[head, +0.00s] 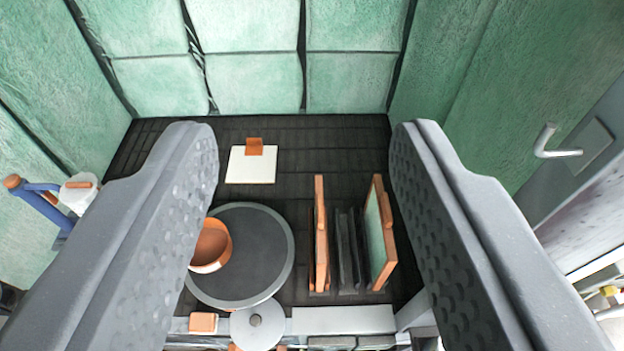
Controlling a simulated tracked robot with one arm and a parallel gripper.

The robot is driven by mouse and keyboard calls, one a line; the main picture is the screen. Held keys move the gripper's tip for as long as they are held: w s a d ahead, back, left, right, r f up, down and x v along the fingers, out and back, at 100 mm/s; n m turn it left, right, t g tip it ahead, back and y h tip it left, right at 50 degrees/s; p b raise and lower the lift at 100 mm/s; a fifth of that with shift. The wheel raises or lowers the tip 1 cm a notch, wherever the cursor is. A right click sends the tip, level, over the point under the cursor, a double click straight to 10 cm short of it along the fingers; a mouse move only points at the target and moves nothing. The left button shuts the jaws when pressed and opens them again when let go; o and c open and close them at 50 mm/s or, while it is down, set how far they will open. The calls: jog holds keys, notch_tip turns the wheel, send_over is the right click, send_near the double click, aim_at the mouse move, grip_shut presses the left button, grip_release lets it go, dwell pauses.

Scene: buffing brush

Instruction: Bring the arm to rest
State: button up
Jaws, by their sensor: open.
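My gripper (303,150) is open, its two grey dimpled fingers reaching in from the lower left and lower right. Nothing is between the fingertips; they hang above a dark slatted surface (330,150). No buffing brush can be made out for certain. The rest of my arm is out of view.
Below lie a round grey turntable (262,250) with an orange bowl (211,246), a white plate (252,166) with an orange tab, and a rack of upright panels (345,245). Green padded walls (250,50) enclose the back and sides. A grey handle (552,148) juts out at right.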

jog(key=shift+f, duration=0.1)
notch_tip(320, 180, down, 8)
jog(key=b, duration=0.8)
